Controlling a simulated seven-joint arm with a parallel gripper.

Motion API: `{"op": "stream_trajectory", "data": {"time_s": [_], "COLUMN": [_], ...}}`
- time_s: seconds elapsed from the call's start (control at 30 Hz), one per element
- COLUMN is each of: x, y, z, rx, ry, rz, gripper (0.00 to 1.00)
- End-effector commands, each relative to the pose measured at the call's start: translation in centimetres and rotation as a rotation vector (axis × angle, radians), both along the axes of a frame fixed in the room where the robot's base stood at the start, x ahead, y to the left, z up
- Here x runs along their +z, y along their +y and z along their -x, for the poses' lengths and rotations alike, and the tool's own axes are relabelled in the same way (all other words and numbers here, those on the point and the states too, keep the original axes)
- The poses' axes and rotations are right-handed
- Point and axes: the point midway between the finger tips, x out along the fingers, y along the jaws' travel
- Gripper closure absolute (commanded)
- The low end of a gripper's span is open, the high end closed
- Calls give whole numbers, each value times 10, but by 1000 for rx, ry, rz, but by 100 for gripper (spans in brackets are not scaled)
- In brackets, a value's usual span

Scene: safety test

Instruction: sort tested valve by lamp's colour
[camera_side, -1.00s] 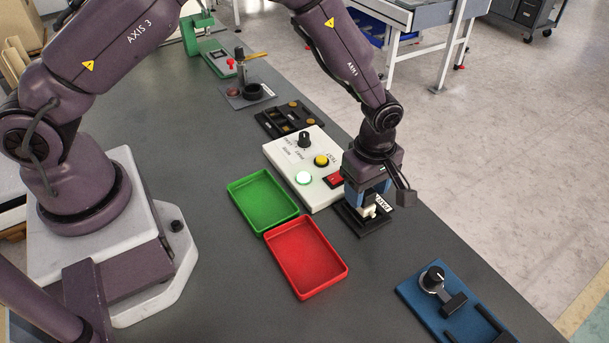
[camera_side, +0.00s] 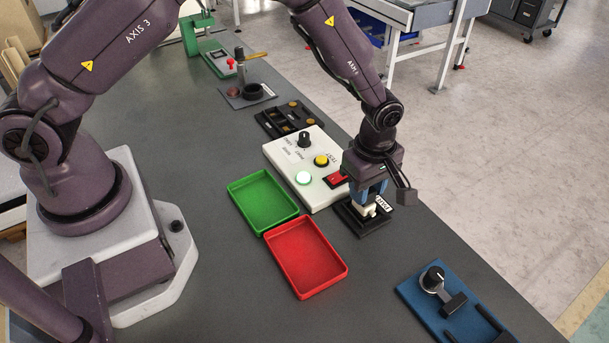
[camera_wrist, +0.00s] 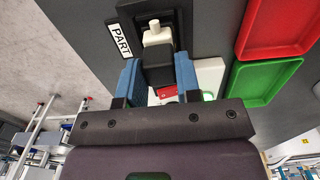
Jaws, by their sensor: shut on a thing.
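My gripper (camera_side: 369,196) is shut on the valve, with its blue fingers on either side. The valve (camera_wrist: 157,35) has a dark body and a cream-white end; the white part also shows between the fingers in the side view (camera_side: 367,209). It is at the black PART holder (camera_side: 350,222); whether it is clear of the holder is hard to tell. The lamp (camera_side: 304,178) on the white test box glows pale green. The green tray (camera_side: 237,206) and red tray (camera_side: 278,262) stand to the left of my gripper, both empty.
The test box (camera_side: 321,202) has a black knob, a yellow button and a red switch, close beside my gripper. A dark tray of parts (camera_side: 270,127) lies behind it. A blue fixture (camera_side: 412,293) is at the front right.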

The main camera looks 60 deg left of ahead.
Motion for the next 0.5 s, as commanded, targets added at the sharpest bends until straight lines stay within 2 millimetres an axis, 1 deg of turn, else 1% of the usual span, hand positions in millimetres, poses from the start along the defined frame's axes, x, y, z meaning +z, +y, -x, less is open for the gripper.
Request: {"op": "stream_trajectory", "data": {"time_s": [0.5], "x": [42], "y": [0], "z": [0], "rx": [-1], "ry": [-1], "rz": [0], "gripper": [97]}}
